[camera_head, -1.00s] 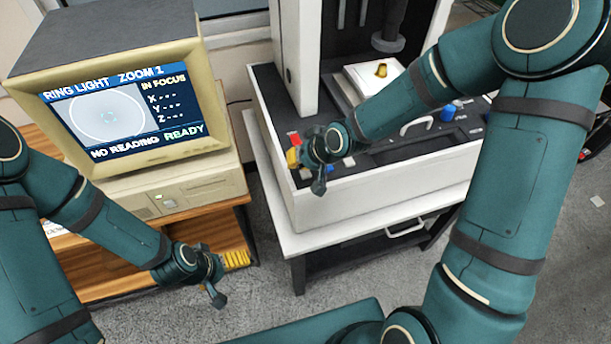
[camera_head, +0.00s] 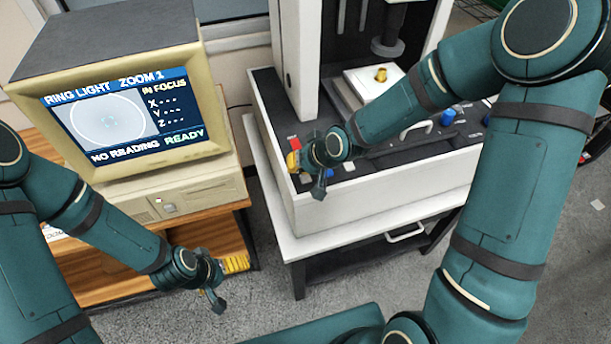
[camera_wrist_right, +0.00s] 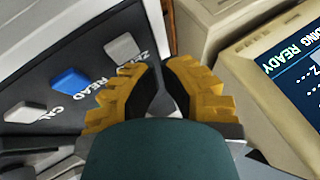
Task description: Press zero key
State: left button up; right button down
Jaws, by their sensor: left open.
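In the right wrist view, the zero key (camera_wrist_right: 122,47) is a grey block on a dark panel, beside a partly covered label starting with "Z". A blue READ key (camera_wrist_right: 70,80) and another grey key (camera_wrist_right: 24,112) lie in line with it. My right gripper (camera_wrist_right: 159,64) has its yellow fingertips together with nothing held, just beside the zero key; contact cannot be told. In the head view, my right gripper (camera_head: 293,161) is over the panel's front left corner and covers part of the keys. My left gripper (camera_head: 237,263) is open and empty, low by the wooden desk.
A beige monitor (camera_head: 118,172) reading "NO READING READY" stands on the wooden desk (camera_head: 215,238). The white measuring machine (camera_head: 375,195) has a red control (camera_head: 295,143) near my right gripper, a blue knob (camera_head: 448,117) and a brass part (camera_head: 381,75) on its stage.

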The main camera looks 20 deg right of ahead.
aim_at(300, 176)
jog(key=shift+f, duration=0.15)
jog(key=shift+f+b, duration=0.3)
jog(key=shift+b, duration=0.15)
jog(key=shift+f+b, duration=0.35)
dwell(0.8)
jog(key=shift+r, duration=0.1)
jog(key=shift+r+p, duration=0.55)
jog(key=shift+r, duration=0.15)
jog(key=shift+r+p, duration=1.9)
jog(key=shift+r, duration=0.65)
